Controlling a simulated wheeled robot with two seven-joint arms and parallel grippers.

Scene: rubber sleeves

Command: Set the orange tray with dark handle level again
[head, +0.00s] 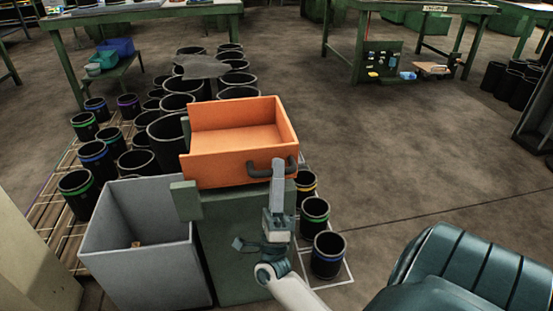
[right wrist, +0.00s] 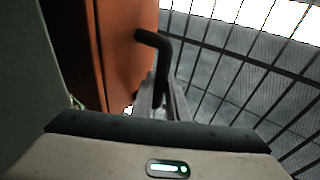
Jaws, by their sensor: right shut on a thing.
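The orange tray (head: 222,168) sits on top of a green stand (head: 245,235) in the head view. It looks empty, and it looks tilted. Its dark handle (head: 268,168) is on the front wall, toward the right end. My right gripper (head: 279,168) reaches up to the right part of the handle and is shut on it. In the right wrist view the dark handle (right wrist: 150,40) runs down between the fingers, beside the orange tray wall (right wrist: 125,50). The fingers partly hide the handle. My left gripper is not in view.
A grey open bin (head: 150,245) stands left of the stand, with a small object inside. Many black rubber sleeves (head: 90,155) stand behind and left, and several (head: 327,255) stand right of the stand. A dark green padded seat (head: 470,270) is at lower right.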

